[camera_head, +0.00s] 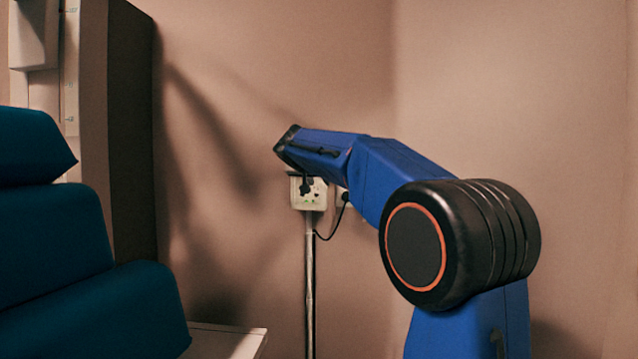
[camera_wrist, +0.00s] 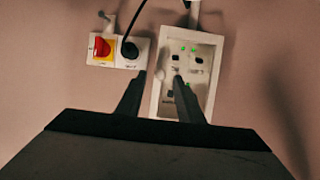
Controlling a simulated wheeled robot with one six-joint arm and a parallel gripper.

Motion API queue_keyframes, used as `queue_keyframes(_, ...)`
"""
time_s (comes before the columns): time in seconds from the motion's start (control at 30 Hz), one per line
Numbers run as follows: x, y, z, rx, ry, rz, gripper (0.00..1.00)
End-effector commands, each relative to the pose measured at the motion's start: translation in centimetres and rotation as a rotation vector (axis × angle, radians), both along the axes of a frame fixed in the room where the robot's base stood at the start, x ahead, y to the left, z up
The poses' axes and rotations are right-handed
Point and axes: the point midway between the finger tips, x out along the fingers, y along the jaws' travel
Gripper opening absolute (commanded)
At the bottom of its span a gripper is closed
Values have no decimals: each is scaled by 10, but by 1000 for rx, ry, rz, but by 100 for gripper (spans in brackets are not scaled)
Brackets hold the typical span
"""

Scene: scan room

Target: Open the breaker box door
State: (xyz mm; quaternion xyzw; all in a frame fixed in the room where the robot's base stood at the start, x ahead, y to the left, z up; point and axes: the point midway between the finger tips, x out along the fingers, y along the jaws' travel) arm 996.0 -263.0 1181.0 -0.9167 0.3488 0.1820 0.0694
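The breaker box (camera_wrist: 200,105) is a pale, upright box on the wall, with green lights and dark sockets or switches on its face. In the head view the box (camera_head: 316,199) shows just below the end of my blue arm, partly covered by it. My gripper (camera_wrist: 159,75) is open, its two dark fingers apart with nothing seen between them but the box's left edge and wall. The left finger lies just left of the box; the right finger is in front of its face. I cannot tell whether the fingers touch it. The door's seam is not clear.
A white switch plate (camera_wrist: 103,61) with a red switch (camera_wrist: 102,47) and a black plug (camera_wrist: 130,49) is left of the box. A black cable rises from the plug. A blue padded chair (camera_head: 50,240) and dark cabinet (camera_head: 130,130) stand at left.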

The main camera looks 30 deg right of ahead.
Motion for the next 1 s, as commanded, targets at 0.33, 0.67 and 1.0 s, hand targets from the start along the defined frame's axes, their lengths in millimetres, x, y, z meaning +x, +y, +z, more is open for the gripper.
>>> queue_keyframes(0.33,8,-6,-5,0,0,1,34)
queue_keyframes(0.67,8,-6,-4,0,0,1,0)
queue_keyframes(1.0,10,1,-5,0,0,-25,0)
